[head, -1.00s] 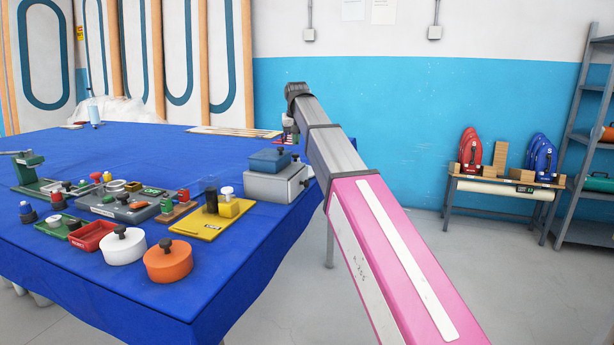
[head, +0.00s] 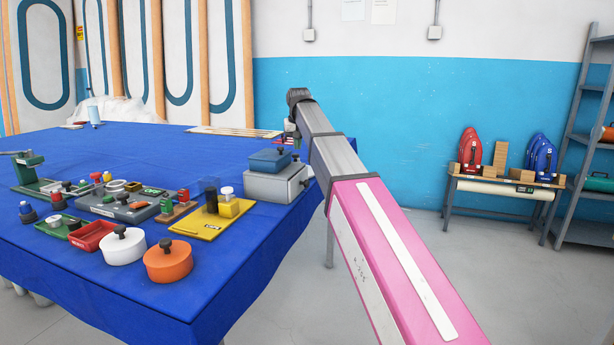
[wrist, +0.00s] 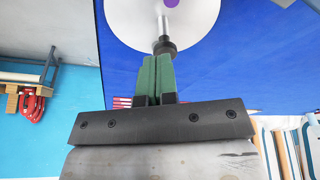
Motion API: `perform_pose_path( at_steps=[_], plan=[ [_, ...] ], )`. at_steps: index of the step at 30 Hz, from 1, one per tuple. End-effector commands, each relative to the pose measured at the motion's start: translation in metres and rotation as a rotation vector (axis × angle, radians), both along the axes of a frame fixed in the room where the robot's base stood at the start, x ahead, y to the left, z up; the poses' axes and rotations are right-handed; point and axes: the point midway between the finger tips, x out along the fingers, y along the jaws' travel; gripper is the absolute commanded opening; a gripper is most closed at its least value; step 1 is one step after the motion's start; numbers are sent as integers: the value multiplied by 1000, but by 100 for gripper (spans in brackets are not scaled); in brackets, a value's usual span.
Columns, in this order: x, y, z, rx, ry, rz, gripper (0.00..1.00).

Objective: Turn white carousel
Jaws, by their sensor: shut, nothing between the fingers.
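A white disc (wrist: 185,28) with a purple spot fills the top of the wrist view, over blue cloth; it looks like the carousel. A metal peg with a black collar (wrist: 165,45) stands against it near its edge. My gripper (wrist: 158,58) has its green fingers shut together, with nothing between them. The fingertips are right by the black collar; I cannot tell whether they touch. In the head view my gripper is mostly hidden at the arm's far end, and I cannot make out the disc there.
The blue-covered table (head: 140,155) holds a blue pot (head: 268,161) on a grey box (head: 272,185), a white pot (head: 122,248), an orange pot (head: 168,263) and several small fixtures. A shelf rack (head: 590,130) and a low bench (head: 505,185) stand at the right. The table's middle is mostly clear.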

Motion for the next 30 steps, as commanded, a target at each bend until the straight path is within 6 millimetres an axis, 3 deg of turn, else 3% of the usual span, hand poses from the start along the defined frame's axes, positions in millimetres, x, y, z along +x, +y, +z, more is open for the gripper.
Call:
perform_pose_path(
  at_steps=[10, 30],
  plan=[
    [-1, 0, -37, 0, 1, 0, 0],
    [-1, 0, -45, -3, 12, 0, 0]
  ],
)
